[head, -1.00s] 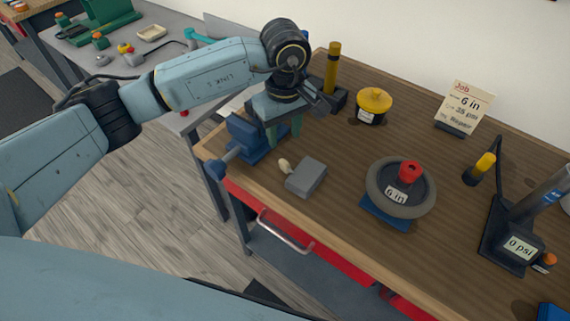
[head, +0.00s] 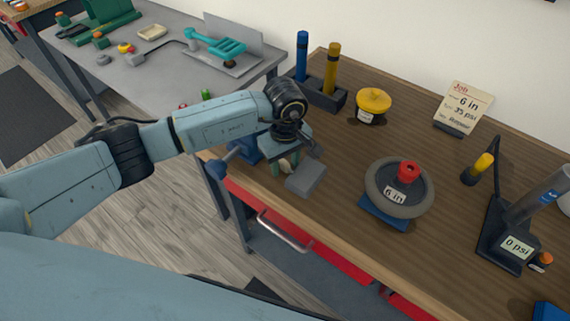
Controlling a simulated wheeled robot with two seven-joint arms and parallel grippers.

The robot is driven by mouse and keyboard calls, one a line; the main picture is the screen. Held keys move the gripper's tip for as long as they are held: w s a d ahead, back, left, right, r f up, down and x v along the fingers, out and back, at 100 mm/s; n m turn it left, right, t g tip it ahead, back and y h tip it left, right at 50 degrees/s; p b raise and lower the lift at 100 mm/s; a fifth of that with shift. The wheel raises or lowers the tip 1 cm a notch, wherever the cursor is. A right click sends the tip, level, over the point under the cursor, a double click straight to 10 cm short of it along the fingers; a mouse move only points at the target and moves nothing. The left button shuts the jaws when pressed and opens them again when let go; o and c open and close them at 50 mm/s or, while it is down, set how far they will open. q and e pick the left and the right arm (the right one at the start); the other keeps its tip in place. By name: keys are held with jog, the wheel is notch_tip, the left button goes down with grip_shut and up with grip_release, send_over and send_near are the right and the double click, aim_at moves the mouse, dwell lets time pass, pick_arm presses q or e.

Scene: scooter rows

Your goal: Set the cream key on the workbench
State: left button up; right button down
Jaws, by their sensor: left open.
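The cream key (head: 285,166) is a small pale piece at the left end of a grey block (head: 306,177) on the wooden workbench (head: 330,220). My left gripper (head: 285,168) is open and points down, with its green fingers low over the key. The key shows between the fingers, partly hidden by the gripper. I cannot tell whether the fingers touch it. My right gripper is not in view.
A blue vise (head: 240,150) stands just left of my gripper. A wheel (head: 400,190) on a blue stand, a yellow pot (head: 373,105), a holder (head: 325,94) with blue and yellow sticks and a pump (head: 505,245) stand around. The bench front is clear.

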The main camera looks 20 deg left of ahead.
pick_arm(q)
grip_shut()
